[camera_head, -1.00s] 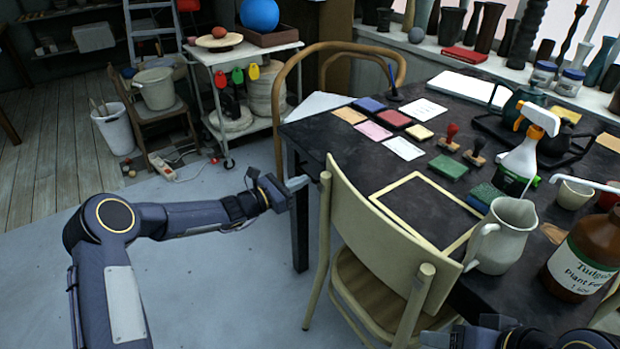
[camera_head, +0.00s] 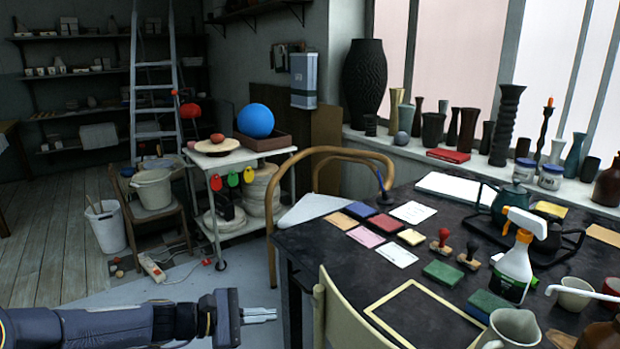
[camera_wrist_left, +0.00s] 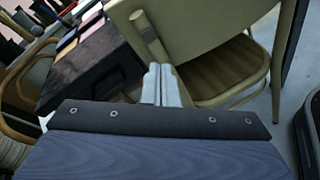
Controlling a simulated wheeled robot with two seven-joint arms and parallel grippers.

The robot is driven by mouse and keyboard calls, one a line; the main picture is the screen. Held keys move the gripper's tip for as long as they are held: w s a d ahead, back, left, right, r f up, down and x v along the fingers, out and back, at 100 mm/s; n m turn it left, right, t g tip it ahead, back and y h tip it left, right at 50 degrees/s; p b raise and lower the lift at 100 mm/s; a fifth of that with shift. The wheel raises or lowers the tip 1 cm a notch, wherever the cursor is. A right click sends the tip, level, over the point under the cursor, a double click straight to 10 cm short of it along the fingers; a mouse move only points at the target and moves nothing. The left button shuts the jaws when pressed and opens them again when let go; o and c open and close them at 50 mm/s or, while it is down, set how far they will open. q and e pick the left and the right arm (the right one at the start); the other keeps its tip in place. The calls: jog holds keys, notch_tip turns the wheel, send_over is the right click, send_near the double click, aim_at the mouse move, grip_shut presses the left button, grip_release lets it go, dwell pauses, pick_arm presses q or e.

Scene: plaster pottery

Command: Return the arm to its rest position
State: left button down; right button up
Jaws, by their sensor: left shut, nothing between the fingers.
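My left gripper (camera_head: 262,315) is shut and empty at the lower middle of the head view. Its arm (camera_head: 90,326) stretches in level from the left edge. The gripper points right, over the floor, towards the pale chair and the dark table's left leg. In the left wrist view the two fingers (camera_wrist_left: 161,84) lie together with nothing between them, in front of the chair. My right gripper does not show in the head view now.
The dark table (camera_head: 340,280) fills the right side, with stamps, pads, a spray bottle (camera_head: 515,257) and a pitcher (camera_head: 512,330). A pale chair (camera_head: 345,318) stands at its near edge. A white trolley (camera_head: 240,160) stands behind. Open floor (camera_head: 120,288) lies to the left.

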pick_arm(q)
jog(key=s+a+r+m+g+y, duration=0.1)
jog(key=s+a+r+m+y, duration=0.15)
jog(key=s+m, duration=0.45)
jog(key=s+a+r+m+g+y, duration=0.1)
jog(key=s+r+m+y, duration=0.15)
jog(key=s, duration=0.75)
jog(key=s+a+f+m+t+y, duration=0.1)
jog(key=s+a+f+m+y, duration=0.15)
jog(key=s, duration=0.45)
jog(key=s+a+f+m+t+y, duration=0.1)
jog(key=s+a+f+m+y, duration=0.1)
jog(key=s+a+y, duration=0.3)
notch_tip(320, 180, up, 21)
jog(key=h+p, duration=0.2)
jog(key=p, duration=1.8)
jog(key=shift+s+d+p, duration=0.35)
jog(key=shift+s+p, duration=0.05)
jog(key=shift+h, duration=0.25)
